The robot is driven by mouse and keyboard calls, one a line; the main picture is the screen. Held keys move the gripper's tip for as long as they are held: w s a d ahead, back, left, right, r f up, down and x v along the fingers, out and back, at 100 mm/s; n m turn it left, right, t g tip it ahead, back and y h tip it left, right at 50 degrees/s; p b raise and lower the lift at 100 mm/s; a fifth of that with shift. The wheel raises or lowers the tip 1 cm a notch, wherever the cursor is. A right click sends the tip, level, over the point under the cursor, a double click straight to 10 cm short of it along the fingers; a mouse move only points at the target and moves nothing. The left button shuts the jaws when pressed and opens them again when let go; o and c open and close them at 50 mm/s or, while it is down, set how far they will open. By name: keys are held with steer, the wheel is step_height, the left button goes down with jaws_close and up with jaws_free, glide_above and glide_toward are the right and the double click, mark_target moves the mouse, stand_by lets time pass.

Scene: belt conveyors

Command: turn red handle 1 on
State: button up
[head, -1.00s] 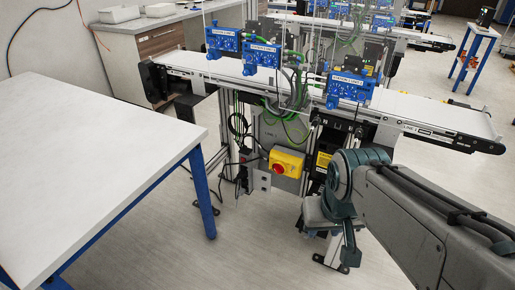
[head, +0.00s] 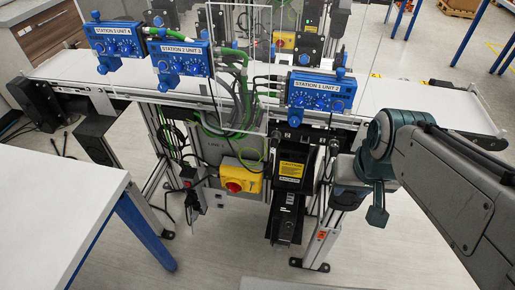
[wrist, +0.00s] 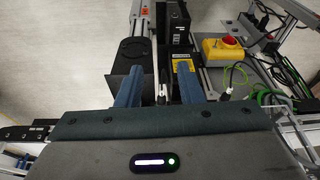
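The red handle (head: 234,187) is a round knob on the front of a yellow box (head: 248,176), mounted under the conveyor in the head view. I cannot read a number on it. In the wrist view the red handle (wrist: 228,41) and the yellow box (wrist: 209,48) are at the upper right, beyond and right of my fingers. My gripper (wrist: 160,72) is open, its two blue fingers apart and nothing held between them. In the head view my arm's end is right of the yellow box, apart from it; the fingers are not clear there.
The conveyor (head: 395,98) with blue station units (head: 319,91) runs above the box. A black unit with a yellow caution label (head: 291,168) and a metal leg stand between box and arm. Cables hang around the box. A white table (head: 50,200) is at the left; floor in front is open.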

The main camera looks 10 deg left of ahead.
steer(key=w+a+f+n+t+y+b, duration=0.1)
steer(key=w+a+f+t+b, duration=0.1)
steer(key=w+a+f+b, duration=0.65)
steer(key=w+a+f+n+t+y+b, duration=0.1)
steer(key=w+a+f+t+y+b, duration=0.15)
steer(key=w+a+f, duration=1.1)
steer(key=n+t+h+b, duration=0.5)
steer(key=n+t+b, duration=0.1)
steer(key=t+b, duration=0.55)
glide_toward(233, 188)
steer(key=w+g+b, duration=0.1)
steer(key=w+b, duration=0.2)
steer(key=w, duration=0.5)
steer(key=shift+r, duration=0.2)
steer(key=shift+d, duration=0.1)
jaws_close()
